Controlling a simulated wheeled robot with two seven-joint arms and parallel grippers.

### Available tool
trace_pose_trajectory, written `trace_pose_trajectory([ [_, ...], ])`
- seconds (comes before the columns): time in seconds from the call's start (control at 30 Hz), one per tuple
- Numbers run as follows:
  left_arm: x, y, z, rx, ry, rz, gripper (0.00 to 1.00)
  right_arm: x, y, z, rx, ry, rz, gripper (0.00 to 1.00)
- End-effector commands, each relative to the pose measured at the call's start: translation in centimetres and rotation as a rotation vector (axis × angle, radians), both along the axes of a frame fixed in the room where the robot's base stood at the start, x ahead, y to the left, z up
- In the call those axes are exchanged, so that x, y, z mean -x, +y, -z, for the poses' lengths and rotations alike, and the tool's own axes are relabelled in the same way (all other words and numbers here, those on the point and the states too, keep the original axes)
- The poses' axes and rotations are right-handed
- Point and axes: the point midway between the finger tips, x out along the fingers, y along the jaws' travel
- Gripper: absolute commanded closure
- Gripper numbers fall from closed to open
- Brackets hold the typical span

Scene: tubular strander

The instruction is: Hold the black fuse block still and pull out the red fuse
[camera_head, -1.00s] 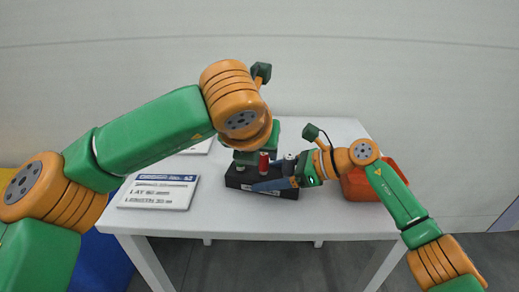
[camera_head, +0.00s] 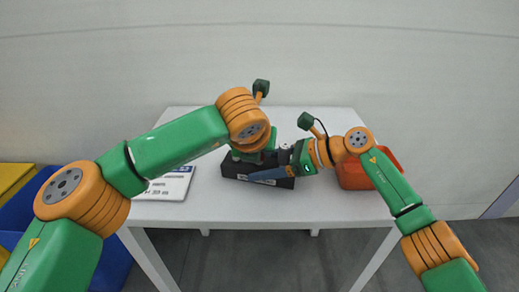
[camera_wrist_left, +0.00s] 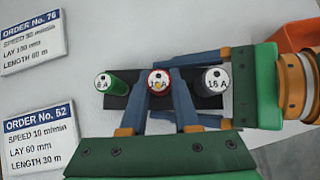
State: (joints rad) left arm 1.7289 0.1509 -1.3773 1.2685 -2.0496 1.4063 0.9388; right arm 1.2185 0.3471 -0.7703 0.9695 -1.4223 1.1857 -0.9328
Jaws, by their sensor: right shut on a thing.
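The black fuse block (camera_head: 231,168) lies on the white table. In the left wrist view, the block (camera_wrist_left: 121,101) carries a green 6 A fuse (camera_wrist_left: 103,82), the red fuse (camera_wrist_left: 159,80) in the middle and a grey 16 A fuse (camera_wrist_left: 215,80). My right gripper (camera_head: 268,174) reaches in from the right and is shut on the block. My left gripper (camera_wrist_left: 159,88) is above the block with a blue finger on each side of the red fuse; whether the fingers press on it cannot be told. In the head view the left arm hides the red fuse.
White order cards (camera_wrist_left: 38,137) lie left of the block; one shows in the head view (camera_head: 166,184). An orange-red container (camera_head: 352,176) stands right of the block, beside my right arm. Blue and yellow bins (camera_head: 18,212) are on the floor at left.

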Motion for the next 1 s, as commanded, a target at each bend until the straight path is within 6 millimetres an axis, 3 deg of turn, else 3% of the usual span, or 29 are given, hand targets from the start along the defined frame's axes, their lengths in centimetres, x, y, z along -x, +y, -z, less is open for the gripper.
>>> trace_pose_trajectory([
  [0.07, 0.0, 0.0, 0.0, 0.001, 0.000, 0.001, 1.00, 0.0, 0.0, 0.1, 0.003, 0.001, 0.000, 0.95],
  [0.33, 0.0, 0.0, -0.1, 0.001, -0.001, 0.001, 1.00, 0.0, 0.0, 0.1, 0.003, 0.002, 0.000, 0.95],
  [1.0, 0.0, 0.0, -3.0, 0.000, -0.002, 0.000, 1.00, 0.0, 0.0, 0.1, 0.003, 0.002, 0.000, 0.95],
])
